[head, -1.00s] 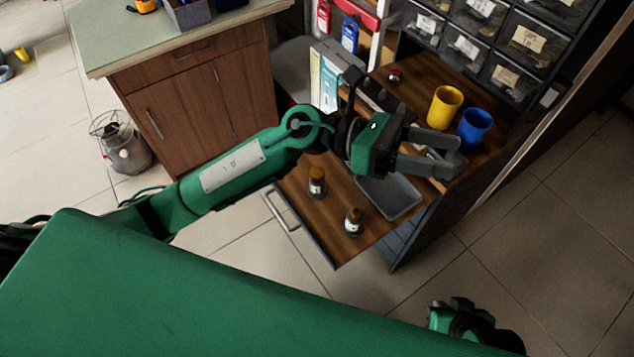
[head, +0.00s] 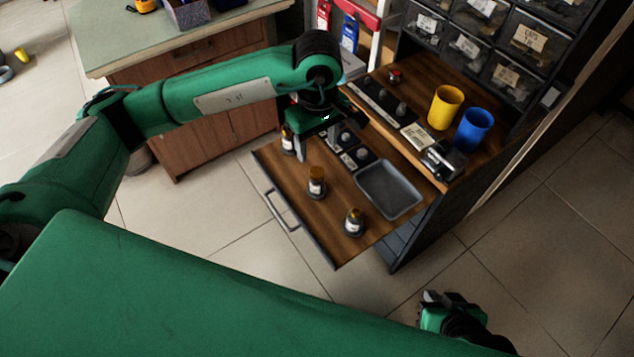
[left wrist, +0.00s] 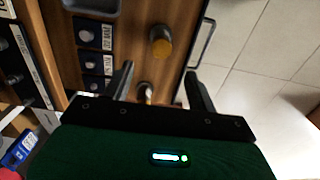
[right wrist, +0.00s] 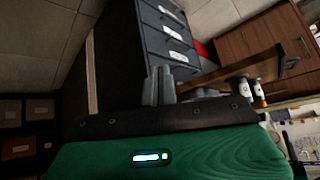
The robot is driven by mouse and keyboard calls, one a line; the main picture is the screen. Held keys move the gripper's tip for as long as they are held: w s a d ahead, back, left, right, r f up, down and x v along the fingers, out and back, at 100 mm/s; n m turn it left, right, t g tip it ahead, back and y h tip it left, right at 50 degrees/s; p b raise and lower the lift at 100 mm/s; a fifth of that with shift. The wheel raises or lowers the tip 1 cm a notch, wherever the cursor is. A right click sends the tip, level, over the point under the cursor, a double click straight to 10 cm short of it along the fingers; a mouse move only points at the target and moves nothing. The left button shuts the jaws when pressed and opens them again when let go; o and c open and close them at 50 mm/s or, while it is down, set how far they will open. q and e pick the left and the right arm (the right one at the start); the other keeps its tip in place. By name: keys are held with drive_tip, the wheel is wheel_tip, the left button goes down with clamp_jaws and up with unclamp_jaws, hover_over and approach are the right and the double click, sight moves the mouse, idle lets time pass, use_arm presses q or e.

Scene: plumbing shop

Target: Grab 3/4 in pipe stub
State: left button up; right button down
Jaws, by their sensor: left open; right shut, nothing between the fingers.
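Small grey round pieces stand in dark labelled holders on the pulled-out wooden board; one (head: 362,153) shows in the head view. In the left wrist view they form a column (left wrist: 88,36) left of the fingers. The labels are too small to read, so I cannot tell which piece is the 3/4 in pipe stub. My left gripper (head: 333,142) is open and empty above the board's back left part. A small bottle (left wrist: 145,92) shows between its fingers in the left wrist view, below them. My right gripper (head: 440,297) is shut and empty, low at the right, away from the board.
Bottles with orange-brown caps (head: 317,183) (head: 353,222) and a grey tray (head: 389,190) are on the board. The shelf above holds more grey pieces (head: 385,95), a yellow cup (head: 445,107), a blue cup (head: 474,130) and a dark object (head: 443,160). Drawer bins (head: 468,45) stand behind.

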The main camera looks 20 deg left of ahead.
sight(317, 171)
use_arm(q)
wheel_tip(317, 171, down, 6)
drive_tip(key=shift+f, duration=0.15)
wheel_tip(317, 171, down, 5)
drive_tip(key=shift+s+r+b, duration=0.1)
drive_tip(key=shift+s+b, duration=0.05)
drive_tip(key=shift+b, duration=0.3)
drive_tip(key=shift+f, duration=0.25)
drive_tip(key=shift+r, duration=0.1)
clamp_jaws()
use_arm(e)
drive_tip(key=shift+w+a+f+t+y, duration=0.1)
drive_tip(key=shift+w+a+t+y, duration=0.1)
drive_tip(key=shift+w+a+t, duration=0.25)
drive_tip(key=shift+w+a+t+y, duration=0.15)
drive_tip(key=shift+a+t+y, duration=0.1)
drive_tip(key=shift+a, duration=0.35)
